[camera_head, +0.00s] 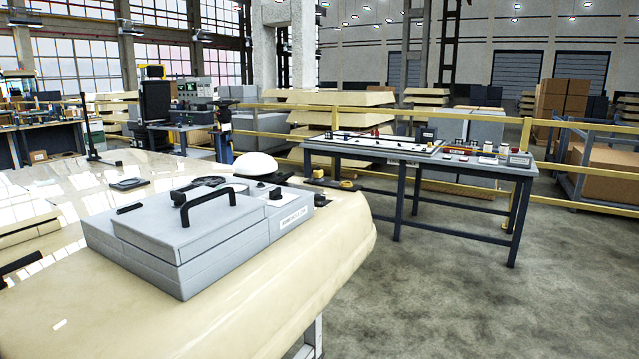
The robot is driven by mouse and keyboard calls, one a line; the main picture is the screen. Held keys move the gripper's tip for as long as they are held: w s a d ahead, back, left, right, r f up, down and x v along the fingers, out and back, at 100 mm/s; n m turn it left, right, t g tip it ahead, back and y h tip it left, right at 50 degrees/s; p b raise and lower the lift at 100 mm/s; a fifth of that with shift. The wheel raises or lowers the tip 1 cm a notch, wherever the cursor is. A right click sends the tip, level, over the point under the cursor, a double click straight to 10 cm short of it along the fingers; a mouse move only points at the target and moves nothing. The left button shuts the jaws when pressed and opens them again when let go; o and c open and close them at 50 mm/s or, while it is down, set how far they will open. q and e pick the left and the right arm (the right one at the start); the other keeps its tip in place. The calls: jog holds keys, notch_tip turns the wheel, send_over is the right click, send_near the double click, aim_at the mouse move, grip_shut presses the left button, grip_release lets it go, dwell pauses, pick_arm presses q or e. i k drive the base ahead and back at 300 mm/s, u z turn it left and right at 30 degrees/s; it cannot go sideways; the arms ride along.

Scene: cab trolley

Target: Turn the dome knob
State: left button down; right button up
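A grey box (190,240) with a black handle (208,204) on its lid sits on the cream-coloured surface. A white dome (256,164) shows behind the box, with a dark rim under it. A small black knob (276,194) stands on the narrow panel at the box's right side, near a white label (293,214). I cannot tell whether this knob belongs to the dome. Neither of my grippers is in view.
The cream surface (330,250) has a rounded right edge, with open concrete floor (460,310) beyond. A grey table (420,158) with small parts stands behind, before a yellow railing (480,120). A flat black item (128,183) lies left of the box.

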aim_at(318, 198)
jog(key=z, duration=1.45)
jog(key=i, duration=2.6)
jog(key=u, duration=3.8)
